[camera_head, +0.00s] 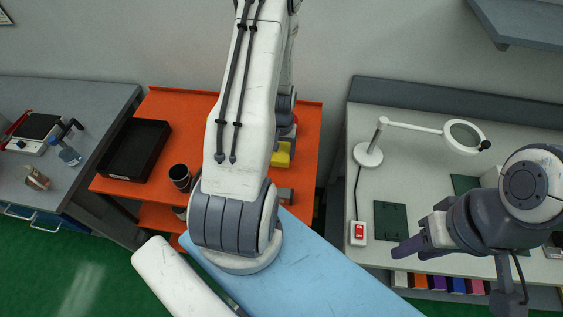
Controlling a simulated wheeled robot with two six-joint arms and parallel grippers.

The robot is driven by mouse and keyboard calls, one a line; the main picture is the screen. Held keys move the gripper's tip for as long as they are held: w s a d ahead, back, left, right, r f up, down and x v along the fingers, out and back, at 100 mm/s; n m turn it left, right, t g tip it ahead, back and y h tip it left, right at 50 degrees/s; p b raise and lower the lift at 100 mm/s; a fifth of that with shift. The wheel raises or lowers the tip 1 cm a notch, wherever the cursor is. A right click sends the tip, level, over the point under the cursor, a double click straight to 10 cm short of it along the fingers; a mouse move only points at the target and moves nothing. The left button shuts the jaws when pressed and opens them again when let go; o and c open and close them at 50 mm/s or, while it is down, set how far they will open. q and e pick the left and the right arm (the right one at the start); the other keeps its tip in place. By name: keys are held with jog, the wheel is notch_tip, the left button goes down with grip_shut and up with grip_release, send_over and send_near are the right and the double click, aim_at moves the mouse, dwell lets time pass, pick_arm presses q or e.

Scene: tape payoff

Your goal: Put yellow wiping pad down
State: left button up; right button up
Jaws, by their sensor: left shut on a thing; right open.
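The yellow wiping pad (281,156) shows as a small yellow block over the orange cart (302,165), just right of my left arm's large white link. My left gripper (287,136) is above it, shut on the pad, with its fingers mostly hidden behind that link. I cannot tell whether the pad touches the cart top. My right gripper (408,246) is open and empty, over the front of the white workbench (440,190) at the right.
The cart carries a black tray (135,150) and a dark cup (180,177). The workbench holds a magnifier lamp (463,137), a red switch (359,231) and a dark green mat (390,221). A grey bench (95,100) stands left. My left arm hides the cart's middle.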

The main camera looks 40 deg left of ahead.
pick_arm(q)
jog(key=shift+f+b, duration=1.5)
jog(key=shift+f, duration=0.55)
